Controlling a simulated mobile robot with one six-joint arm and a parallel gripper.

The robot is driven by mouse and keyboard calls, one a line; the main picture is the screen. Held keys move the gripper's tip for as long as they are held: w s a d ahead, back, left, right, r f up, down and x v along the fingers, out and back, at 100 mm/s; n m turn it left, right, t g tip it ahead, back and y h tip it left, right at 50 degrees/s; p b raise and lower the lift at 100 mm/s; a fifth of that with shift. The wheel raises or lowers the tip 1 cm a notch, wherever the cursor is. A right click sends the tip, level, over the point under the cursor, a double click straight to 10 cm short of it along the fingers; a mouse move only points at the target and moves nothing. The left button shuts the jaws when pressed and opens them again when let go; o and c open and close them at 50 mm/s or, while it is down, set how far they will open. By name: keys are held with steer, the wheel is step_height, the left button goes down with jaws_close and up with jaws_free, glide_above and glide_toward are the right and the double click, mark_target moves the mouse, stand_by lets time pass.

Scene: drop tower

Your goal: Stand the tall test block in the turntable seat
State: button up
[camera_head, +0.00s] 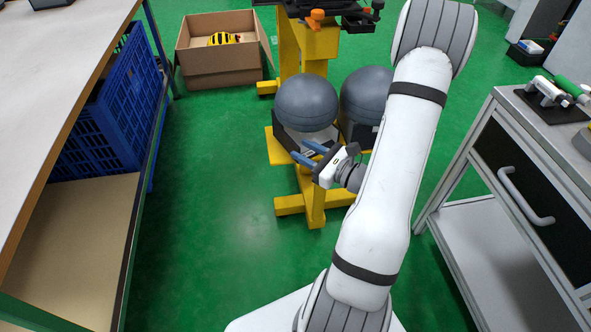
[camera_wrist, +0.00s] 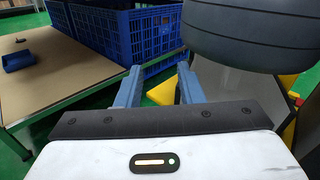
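My gripper (camera_head: 299,149) is open, with its two blue fingers apart, in front of the yellow stand at mid-picture. In the wrist view the fingers (camera_wrist: 159,70) are also apart with nothing between them. I cannot make out a tall test block or a turntable seat in either view. A dark grey ball (camera_head: 306,103) sits low on the yellow stand (camera_head: 315,200), close behind the fingers. In the wrist view the large dark rounded body (camera_wrist: 250,35) at the upper right looks like one of these balls.
A second grey ball (camera_head: 366,94) is partly behind my arm. A cardboard box (camera_head: 220,66) with a bee-striped thing (camera_head: 223,39) stands behind. A shelf with a blue crate (camera_head: 115,105) is left; a drawer cart (camera_head: 520,185) is right. Green floor is clear between.

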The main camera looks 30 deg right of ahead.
steer(key=s+a+r+n+g+y, duration=0.1)
steer(key=a+r+n+g+y, duration=0.1)
steer(key=a+n+g+y, duration=0.3)
steer(key=s+a+r+n+g+y, duration=0.1)
steer(key=s+a+r+n+g, duration=0.2)
steer(key=a, duration=0.4)
steer(key=s+a+n+g+h, duration=0.5)
steer(key=s+n+g+h, duration=0.3)
steer(key=n, duration=0.8)
steer(key=s+r+g, duration=0.1)
steer(key=s, duration=0.2)
steer(key=shift+a+g+h, duration=0.2)
steer(key=shift+g+h, duration=0.1)
steer(key=shift+h, duration=0.1)
steer(key=shift+o, duration=0.4)
steer(key=d+r+n+t+h, duration=0.2)
steer(key=n+h, duration=0.1)
steer(key=d+r+n+h, duration=0.1)
steer(key=n+h, duration=0.1)
steer(key=shift+w+d+r+t, duration=0.25)
steer(key=shift+w+t, duration=0.1)
steer(key=shift+t, duration=0.05)
steer(key=shift+w+d+r, duration=0.1)
steer(key=shift+d+r, duration=0.1)
steer(key=shift+d, duration=0.05)
steer(key=shift+a, duration=0.1)
